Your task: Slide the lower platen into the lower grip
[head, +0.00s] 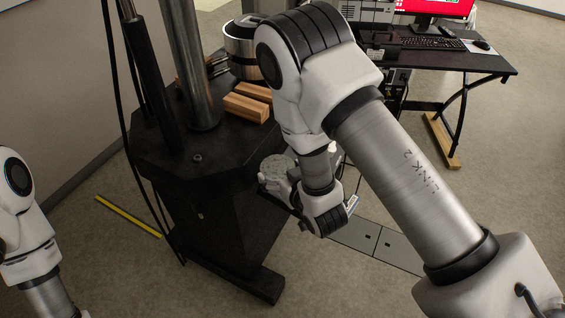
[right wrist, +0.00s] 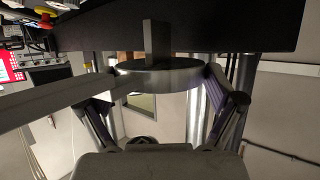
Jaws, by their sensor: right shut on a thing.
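The lower platen (right wrist: 152,79) is a grey disc with a flat rectangular tang. In the right wrist view it sits between the two fingers of my right gripper (right wrist: 163,84), which is shut on it, and the tang points to the top of the picture. In the head view a grey round top (head: 276,166), seemingly the platen, shows at my right gripper (head: 284,184), just right of the machine's black table. The lower grip cannot be made out in either view; my right arm covers part of the machine. Only part of my left arm shows at the left edge.
The testing machine's black table (head: 165,160) carries steel columns (head: 190,65) and wooden blocks (head: 246,107). In the right wrist view a dark slab (right wrist: 200,25) spans the top, close to the tang. A desk (head: 470,65) with monitor stands at the back right. A yellow strip (head: 128,216) lies on the floor.

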